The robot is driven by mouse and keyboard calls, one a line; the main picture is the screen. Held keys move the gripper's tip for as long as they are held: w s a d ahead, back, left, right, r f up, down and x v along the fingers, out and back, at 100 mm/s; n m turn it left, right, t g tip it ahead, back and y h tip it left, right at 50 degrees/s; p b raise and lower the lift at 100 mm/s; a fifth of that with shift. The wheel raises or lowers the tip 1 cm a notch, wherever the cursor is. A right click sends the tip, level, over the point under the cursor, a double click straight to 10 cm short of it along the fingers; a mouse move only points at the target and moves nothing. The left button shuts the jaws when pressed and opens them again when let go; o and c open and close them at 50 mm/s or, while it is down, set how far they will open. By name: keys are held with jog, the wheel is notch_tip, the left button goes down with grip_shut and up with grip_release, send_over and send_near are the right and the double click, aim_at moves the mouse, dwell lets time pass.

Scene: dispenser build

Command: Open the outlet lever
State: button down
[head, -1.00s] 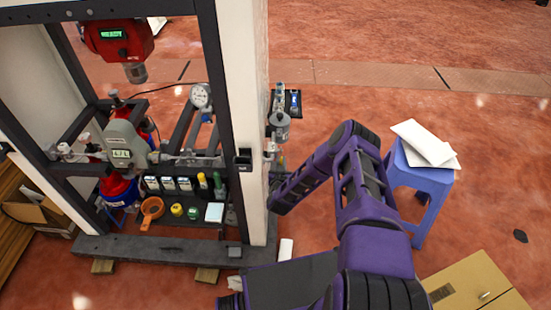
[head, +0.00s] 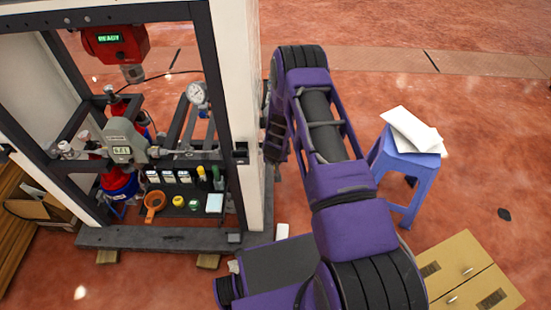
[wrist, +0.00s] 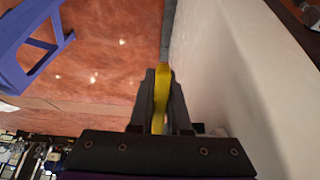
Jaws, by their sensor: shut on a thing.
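My gripper (wrist: 163,88) is shut on a narrow yellow piece, which looks like the outlet lever (wrist: 162,72). The yellow piece stands upright between the two dark fingers in the wrist view, close beside a pale wall. In the head view my purple arm reaches to the right side of the dispenser's white side panel (head: 247,110). There the gripper, the lever and the outlet parts are hidden by my arm and the panel.
The dark dispenser frame (head: 214,85) holds a red unit with a lit display (head: 115,43), a gauge (head: 197,93) and a shelf of small items. A blue stool (head: 405,180) with white sheets stands right. A cardboard box (head: 465,275) lies front right.

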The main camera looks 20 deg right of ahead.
jog(key=shift+s+a+r+g+y, duration=0.15)
jog(key=shift+s+r+g+y, duration=0.3)
jog(key=shift+g, duration=0.75)
jog(key=shift+s+a+r+g+y+b, duration=0.15)
jog(key=shift+s+r+g+b, duration=0.3)
jog(key=shift+g, duration=0.3)
jog(key=shift+s+d+r+g+y+b, duration=0.1)
jog(key=shift+s+r+g+b, duration=0.1)
jog(key=shift+r+g+b, duration=0.45)
jog(key=shift+f, duration=0.15)
jog(key=c, duration=0.9)
grip_release()
notch_tip(320, 180, up, 18)
jog(key=shift+w+f+p, duration=0.15)
jog(key=shift+f+p, duration=0.1)
jog(key=shift+p, duration=0.45)
